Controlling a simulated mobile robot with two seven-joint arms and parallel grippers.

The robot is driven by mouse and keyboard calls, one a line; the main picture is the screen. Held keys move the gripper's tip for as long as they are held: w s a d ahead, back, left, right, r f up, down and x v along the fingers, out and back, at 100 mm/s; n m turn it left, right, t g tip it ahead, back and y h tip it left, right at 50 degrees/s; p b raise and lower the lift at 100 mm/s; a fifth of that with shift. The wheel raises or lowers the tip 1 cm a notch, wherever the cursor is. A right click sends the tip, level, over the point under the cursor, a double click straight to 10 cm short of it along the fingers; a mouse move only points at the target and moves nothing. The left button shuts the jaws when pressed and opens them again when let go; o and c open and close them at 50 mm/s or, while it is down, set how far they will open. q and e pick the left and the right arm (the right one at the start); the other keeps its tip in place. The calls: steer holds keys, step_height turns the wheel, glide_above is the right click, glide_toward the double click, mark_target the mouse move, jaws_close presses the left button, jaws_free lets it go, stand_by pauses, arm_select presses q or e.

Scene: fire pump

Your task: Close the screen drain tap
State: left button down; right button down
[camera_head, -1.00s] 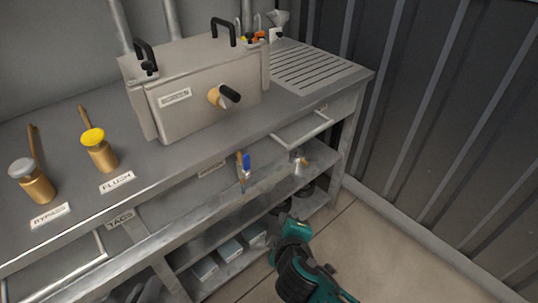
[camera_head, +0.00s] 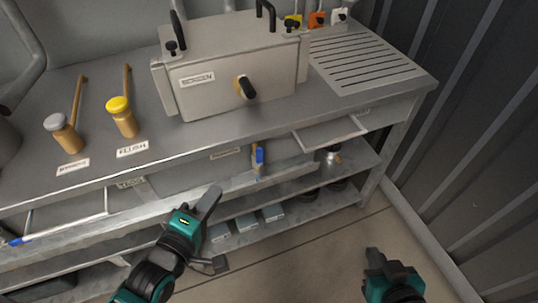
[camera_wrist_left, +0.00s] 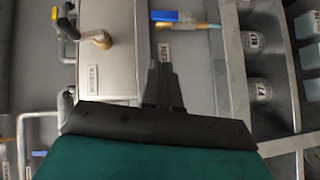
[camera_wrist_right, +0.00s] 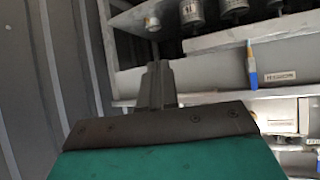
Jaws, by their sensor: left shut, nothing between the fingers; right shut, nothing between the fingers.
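A small tap with a blue handle (camera_head: 259,156) hangs below the bench's front edge, beside a small label. The blue handle points along the brass body, up and down in the head view. The left wrist view shows the blue handle (camera_wrist_left: 172,16) just beyond my fingertips, and the right wrist view shows it too (camera_wrist_right: 252,65). My left gripper (camera_head: 211,200) is shut and empty, to the lower left of the tap and apart from it. My right gripper (camera_head: 374,258) is shut and empty above the floor, well to the lower right of the tap.
A grey metal box with a black-handled knob (camera_head: 246,88) stands on the bench. Two brass valves with grey (camera_head: 54,122) and yellow (camera_head: 118,104) caps stand left. Shelves with canisters (camera_head: 329,155) lie below. A corrugated wall (camera_head: 480,130) bounds the right; floor in front is clear.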

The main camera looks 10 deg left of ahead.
arm_select(q)
steer(key=b, duration=0.2)
glide_toward(256, 155)
steer(key=w+a, duration=0.2)
steer(key=w, duration=0.3)
steer(key=shift+w+d+f, duration=0.25)
steer(key=shift+w+d, duration=0.05)
steer(key=shift+d, duration=0.2)
steer(key=shift+w+d+f, duration=0.3)
steer(key=shift+w+d, duration=0.05)
steer(key=shift+d, duration=0.15)
steer(key=shift+w+d+f, duration=0.1)
steer(key=shift+w+d, duration=0.2)
steer(key=shift+d, duration=0.3)
arm_select(e)
steer(key=shift+w+a+f, duration=0.1)
steer(key=shift+a+f, duration=0.35)
steer(key=shift+a, duration=0.05)
steer(key=shift+w+r, duration=0.1)
steer(key=shift+r, duration=0.05)
arm_select(q)
steer(key=shift+w, duration=0.1)
arm_select(e)
steer(key=shift+d+r, duration=0.15)
steer(key=shift+d, duration=0.15)
steer(key=shift+d, duration=0.1)
